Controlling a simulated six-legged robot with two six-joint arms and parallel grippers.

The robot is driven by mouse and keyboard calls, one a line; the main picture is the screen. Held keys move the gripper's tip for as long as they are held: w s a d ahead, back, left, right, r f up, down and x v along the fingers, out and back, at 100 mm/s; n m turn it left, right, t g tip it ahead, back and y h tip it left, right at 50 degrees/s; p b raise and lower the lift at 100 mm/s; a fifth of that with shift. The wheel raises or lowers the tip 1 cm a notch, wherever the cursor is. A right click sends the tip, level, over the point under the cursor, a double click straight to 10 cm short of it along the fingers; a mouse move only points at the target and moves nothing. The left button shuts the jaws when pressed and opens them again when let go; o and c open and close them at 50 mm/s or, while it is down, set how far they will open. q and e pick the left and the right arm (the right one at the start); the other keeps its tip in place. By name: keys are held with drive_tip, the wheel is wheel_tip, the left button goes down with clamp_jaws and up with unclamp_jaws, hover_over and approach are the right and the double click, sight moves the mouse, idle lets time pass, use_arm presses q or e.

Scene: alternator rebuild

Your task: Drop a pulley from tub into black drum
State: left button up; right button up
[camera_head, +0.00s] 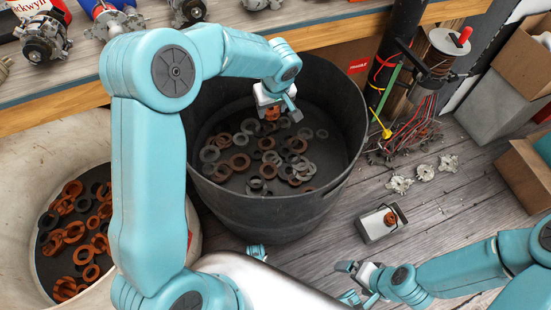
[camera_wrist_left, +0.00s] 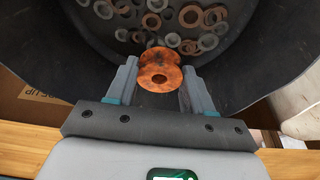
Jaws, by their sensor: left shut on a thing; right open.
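The black drum (camera_head: 270,215) stands in the middle of the head view, with several grey and rusty rings and pulleys on its floor. My left gripper (camera_head: 279,106) is over the inside of the drum, near its back wall. It is shut on a rusty orange pulley (camera_wrist_left: 159,70), which shows between the two fingers in the left wrist view. The pale tub (camera_head: 40,135) at the left holds several rusty and dark pulleys (camera_head: 75,235). My right gripper (camera_head: 350,282) is open and empty, low at the bottom right above the floor.
A wooden bench (camera_head: 70,97) with alternator parts (camera_head: 42,38) runs along the back. A small grey box (camera_head: 380,222) with a rusty part and several pale castings (camera_head: 400,184) lie on the floor at right. A black post with cables (camera_head: 395,60) and cardboard boxes (camera_head: 525,60) stand beyond.

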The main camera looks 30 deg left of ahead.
use_arm(q)
wheel_tip(320, 180, down, 2)
drive_tip(key=shift+f+b, duration=0.2)
drive_tip(key=shift+b, duration=0.15)
drive_tip(key=o, duration=1.3)
drive_tip(key=shift+c, duration=0.2)
drive_tip(key=p+v, duration=0.3)
drive_tip(key=v, duration=1.3)
drive_tip(key=shift+r, duration=0.2)
